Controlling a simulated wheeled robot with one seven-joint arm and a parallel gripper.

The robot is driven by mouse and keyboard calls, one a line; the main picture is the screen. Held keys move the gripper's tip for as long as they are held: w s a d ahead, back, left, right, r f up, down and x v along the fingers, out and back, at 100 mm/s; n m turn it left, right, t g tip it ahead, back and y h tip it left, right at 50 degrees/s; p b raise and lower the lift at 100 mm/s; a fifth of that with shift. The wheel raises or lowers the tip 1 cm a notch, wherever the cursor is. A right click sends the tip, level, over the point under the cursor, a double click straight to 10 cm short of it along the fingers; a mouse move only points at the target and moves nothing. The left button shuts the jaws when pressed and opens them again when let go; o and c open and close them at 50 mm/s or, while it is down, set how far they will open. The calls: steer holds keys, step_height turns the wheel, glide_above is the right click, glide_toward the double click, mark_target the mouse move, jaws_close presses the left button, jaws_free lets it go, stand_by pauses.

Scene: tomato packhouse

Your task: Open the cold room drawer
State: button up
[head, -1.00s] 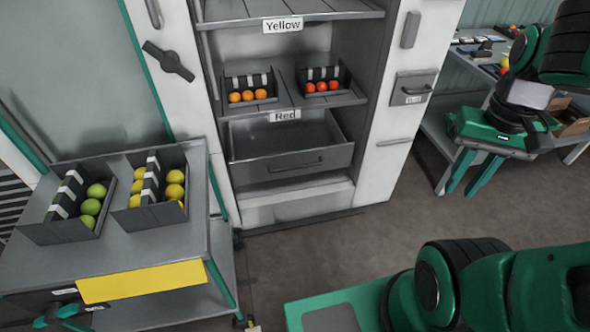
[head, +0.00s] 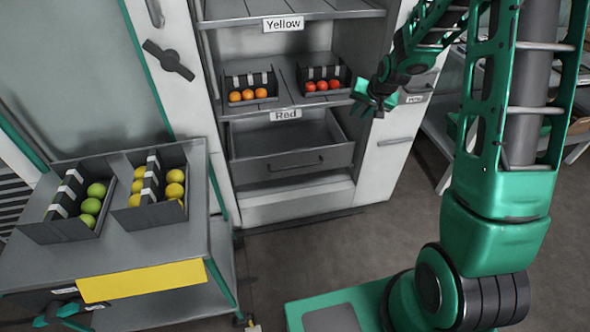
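The cold room drawer (head: 250,171) is a dark grey, open-topped drawer below the shelf marked Red. Its empty inside shows from above, and a dark bar handle (head: 297,164) crosses its front. I cannot tell how far it is pulled out. My gripper (head: 371,98) hangs in front of the cold room's right side, above and to the right of the drawer. It appears apart from the handle.
Crates of orange (head: 248,96) and red tomatoes (head: 322,86) stand on the shelf (head: 292,103) above the drawer. A grey cart (head: 150,243) with green and yellow tomatoes stands at left. A table (head: 432,128) stands behind my arm at right. The floor before the drawer is clear.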

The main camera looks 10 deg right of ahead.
steer(key=w+a+f+m+t+y, duration=0.1)
steer(key=w+a+f, duration=0.2)
steer(key=w+f, duration=0.2)
steer(key=w+a+f+t+y, duration=0.1)
steer(key=w+a+f, duration=0.3)
steer(key=w+f, duration=0.15)
steer(key=m+t, duration=0.2)
steer(key=t, duration=0.1)
glide_above(297, 167)
steer(key=s+d, duration=0.4)
step_height(297, 167, down, 10)
steer(key=s+a+f+m+t+h, duration=0.1)
steer(key=s+f+m, duration=0.15)
steer(key=f, duration=0.45)
steer(key=s+a+f+m+t, duration=0.1)
steer(key=a+f+m+t, duration=0.1)
steer(key=f+m, duration=0.35)
steer(key=s+a+f+m+t+h, duration=0.1)
steer(key=s+f, duration=0.1)
steer(key=f, duration=0.6)
steer(key=x, duration=1)
steer(key=shift+w, duration=0.3)
steer(key=shift+c, duration=0.4)
